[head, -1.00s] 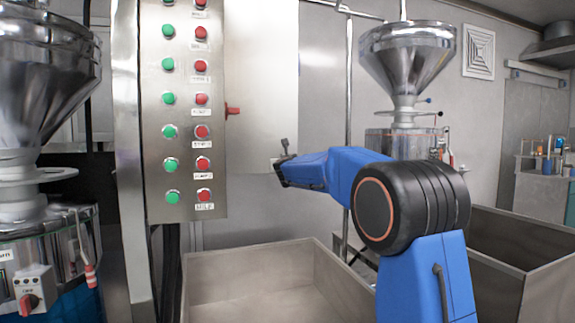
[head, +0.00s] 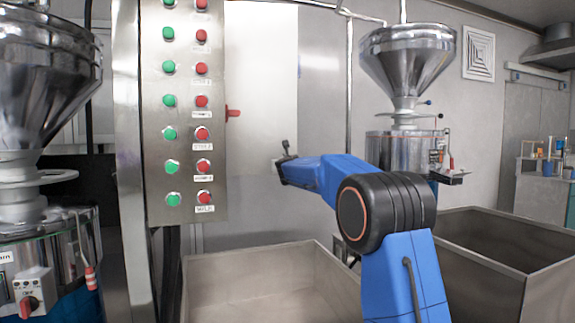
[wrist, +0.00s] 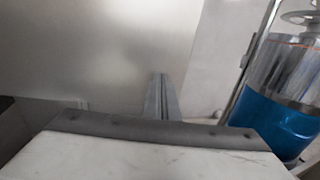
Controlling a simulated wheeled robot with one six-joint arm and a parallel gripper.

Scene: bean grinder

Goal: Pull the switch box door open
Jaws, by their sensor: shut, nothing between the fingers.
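The switch box (head: 184,120) is a tall steel box at the left centre of the head view, its front bearing columns of green and red buttons. A red handle (head: 233,112) sticks out at its right edge, beside a bright, pale metal panel (head: 265,100). I cannot tell whether this panel is the door. My gripper (head: 280,163) is to the right of the box, below the red handle and apart from it. It is shut and empty. In the wrist view narrow grey fingers (wrist: 160,95) show before a plain metal surface (wrist: 100,50); the handle is not seen there.
An open steel bin (head: 270,285) stands below my gripper, and another (head: 500,255) at right. A funnel-topped grinder (head: 407,60) stands behind my arm; another (head: 40,90) is at far left. A blue-based machine (wrist: 275,120) is at right in the wrist view.

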